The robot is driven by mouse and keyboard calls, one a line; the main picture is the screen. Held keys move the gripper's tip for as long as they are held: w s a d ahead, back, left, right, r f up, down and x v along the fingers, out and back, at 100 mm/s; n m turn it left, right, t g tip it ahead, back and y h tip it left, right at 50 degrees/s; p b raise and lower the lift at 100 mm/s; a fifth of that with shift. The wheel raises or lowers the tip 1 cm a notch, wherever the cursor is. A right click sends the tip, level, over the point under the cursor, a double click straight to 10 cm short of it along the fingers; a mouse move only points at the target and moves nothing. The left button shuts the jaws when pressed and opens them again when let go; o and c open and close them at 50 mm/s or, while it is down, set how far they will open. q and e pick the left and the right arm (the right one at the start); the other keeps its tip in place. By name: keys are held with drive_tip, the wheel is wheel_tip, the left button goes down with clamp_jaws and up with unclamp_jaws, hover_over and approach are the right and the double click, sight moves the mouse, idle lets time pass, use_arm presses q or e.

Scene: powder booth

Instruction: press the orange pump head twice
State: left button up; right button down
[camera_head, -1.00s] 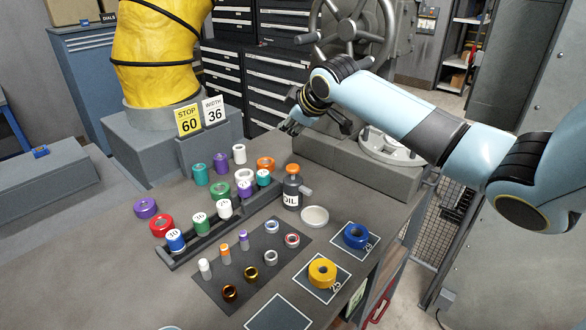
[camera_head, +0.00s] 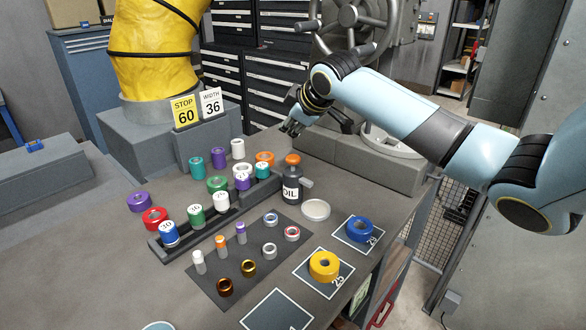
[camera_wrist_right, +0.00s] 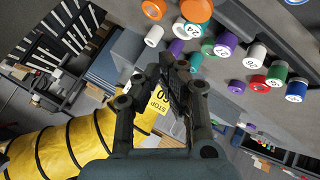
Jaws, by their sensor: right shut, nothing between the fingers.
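The orange pump head (camera_head: 292,159) sits on top of a dark grey bottle (camera_head: 291,190) labelled OIL, which stands upright on the workbench. A short grey spout sticks out to its right. My right gripper (camera_head: 291,130) is above and behind the pump head in the head view, apart from it, with fingers pointing down and left. It is shut and empty. In the wrist view my right gripper (camera_wrist_right: 172,68) shows dark fingers close together; I cannot pick out the pump head there with certainty. My left gripper is not in view.
A dark mat (camera_head: 222,297) with small parts is in front. A handwheel stands behind.

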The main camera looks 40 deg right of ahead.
sight(288, 155)
wheel_tip(288, 155, down, 4)
drive_tip(key=shift+r+b, duration=0.2)
drive_tip(key=shift+b, duration=0.75)
drive_tip(key=shift+f, duration=0.35)
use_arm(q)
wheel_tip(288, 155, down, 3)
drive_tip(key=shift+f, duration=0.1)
use_arm(e)
drive_tip(key=shift+f, duration=0.1)
drive_tip(key=shift+f, duration=0.35)
use_arm(q)
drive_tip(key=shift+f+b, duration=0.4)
drive_tip(key=shift+b, duration=0.1)
use_arm(e)
drive_tip(key=shift+f, duration=1.1)
idle(0.3)
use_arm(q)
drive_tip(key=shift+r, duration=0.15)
use_arm(e)
drive_tip(key=shift+r, duration=0.1)
use_arm(q)
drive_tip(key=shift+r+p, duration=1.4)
drive_tip(key=shift+p, duration=0.1)
use_arm(e)
drive_tip(key=shift+r, duration=1.45)
